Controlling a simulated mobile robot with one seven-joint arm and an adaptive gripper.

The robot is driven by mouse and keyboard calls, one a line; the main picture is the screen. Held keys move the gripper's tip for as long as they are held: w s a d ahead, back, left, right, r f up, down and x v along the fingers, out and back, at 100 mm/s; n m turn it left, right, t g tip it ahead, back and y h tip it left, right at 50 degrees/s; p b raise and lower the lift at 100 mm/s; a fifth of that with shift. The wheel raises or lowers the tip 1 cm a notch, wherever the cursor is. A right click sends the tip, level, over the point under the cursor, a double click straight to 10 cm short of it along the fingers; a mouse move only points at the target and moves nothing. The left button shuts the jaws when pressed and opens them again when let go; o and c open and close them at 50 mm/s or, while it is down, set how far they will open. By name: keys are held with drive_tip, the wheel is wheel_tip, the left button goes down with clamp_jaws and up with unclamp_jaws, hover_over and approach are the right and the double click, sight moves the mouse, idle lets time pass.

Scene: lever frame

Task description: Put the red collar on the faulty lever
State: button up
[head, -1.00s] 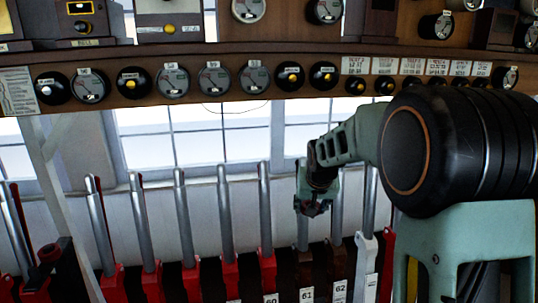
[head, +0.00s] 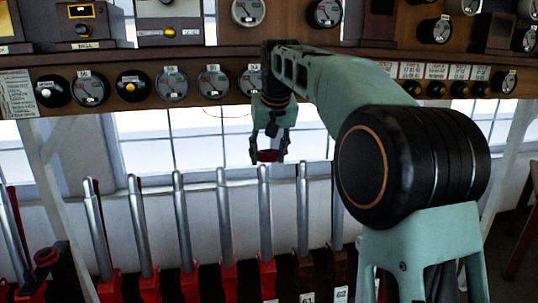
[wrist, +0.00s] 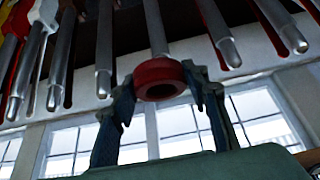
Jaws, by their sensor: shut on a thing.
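My gripper (head: 268,157) is shut on the red collar (head: 268,155), a short thick ring, just above the tip of a steel lever (head: 265,205) in the row. In the wrist view the collar (wrist: 158,68) sits between my two fingertips, its dark hole facing the camera. A lever (wrist: 153,25) runs down to the collar there, and its tip is hidden by it. I cannot tell whether the tip is inside the ring or only behind it. No mark that I can read shows which lever is faulty.
Several other steel levers (head: 222,215) stand close on both sides, with red or brown bases. A shelf of dials (head: 172,82) runs above, close to my arm. A dark stand with a red top (head: 47,256) is at the lower left. Windows are behind.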

drive_tip(key=p, duration=0.4)
hover_over(263, 165)
drive_tip(key=s, duration=0.2)
drive_tip(key=f, duration=0.1)
drive_tip(key=w+p, duration=0.1)
drive_tip(key=w+f+p, duration=0.1)
drive_tip(key=w+p, duration=0.1)
drive_tip(key=p, duration=0.1)
drive_tip(key=shift+w+a+f, duration=0.15)
drive_tip(key=shift+w+f, duration=0.1)
drive_tip(key=shift+w, duration=0.1)
drive_tip(key=shift+f, duration=0.15)
idle(0.5)
drive_tip(key=shift+s+f+b, duration=0.25)
drive_tip(key=shift+f+b, duration=0.9)
drive_tip(key=shift+f, duration=0.15)
drive_tip(key=shift+s+f+b, duration=0.25)
drive_tip(key=shift+f+b, duration=0.9)
drive_tip(key=shift+f, duration=0.1)
drive_tip(key=o, duration=1.3)
drive_tip(key=shift+c, duration=0.2)
drive_tip(key=shift+o, duration=0.6)
